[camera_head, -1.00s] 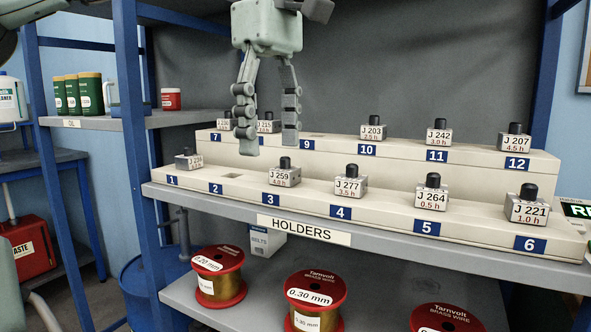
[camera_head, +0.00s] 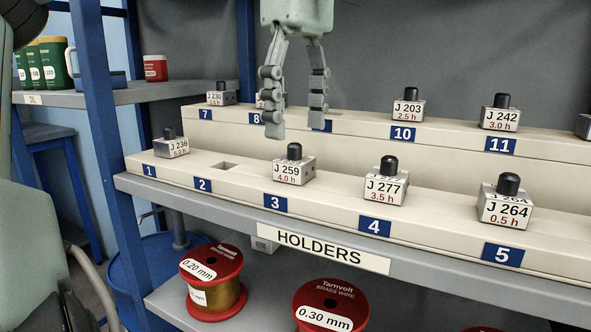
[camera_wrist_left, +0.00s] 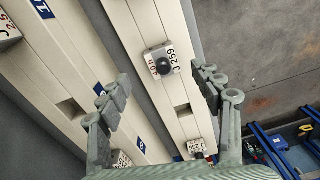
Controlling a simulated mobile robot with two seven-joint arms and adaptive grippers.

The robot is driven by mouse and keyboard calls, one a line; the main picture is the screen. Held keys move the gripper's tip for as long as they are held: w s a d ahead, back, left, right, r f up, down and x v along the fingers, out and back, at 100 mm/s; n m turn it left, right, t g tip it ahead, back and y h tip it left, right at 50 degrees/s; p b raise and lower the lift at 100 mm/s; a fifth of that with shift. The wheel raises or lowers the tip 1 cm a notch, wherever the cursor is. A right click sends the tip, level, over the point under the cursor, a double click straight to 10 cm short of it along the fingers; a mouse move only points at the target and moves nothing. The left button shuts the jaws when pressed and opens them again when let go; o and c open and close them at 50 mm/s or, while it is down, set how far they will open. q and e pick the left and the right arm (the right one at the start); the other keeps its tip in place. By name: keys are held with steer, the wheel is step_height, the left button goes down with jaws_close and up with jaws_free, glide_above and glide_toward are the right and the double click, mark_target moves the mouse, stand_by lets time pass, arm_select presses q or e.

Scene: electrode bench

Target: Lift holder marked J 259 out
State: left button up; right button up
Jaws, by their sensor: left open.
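The holder marked J 259 (camera_head: 294,168) is a small metal block with a black knob on top. It stands upright at place 3 on the front step of the cream rack (camera_head: 235,187). My left gripper (camera_head: 296,116) points down with its fingers spread, empty, above and seemingly behind the holder in the head view. In the left wrist view the holder (camera_wrist_left: 160,60) shows between and beyond the open fingers of the gripper (camera_wrist_left: 163,82), apart from both. My right gripper is not in view.
Holder J 277 (camera_head: 386,184) stands to the right at place 4, and J 236 (camera_head: 172,146) at place 1. Place 2 has an empty socket (camera_head: 224,165). Behind, J 203 (camera_head: 407,108) stands on the upper step. Wire spools (camera_head: 213,280) sit on the shelf below.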

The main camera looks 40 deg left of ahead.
mark_target(295, 144)
arm_select(q)
steer(key=f, duration=0.5)
steer(key=shift+s+f, duration=0.2)
steer(key=shift+s, duration=0.05)
steer(key=shift+r, duration=0.1)
jaws_close()
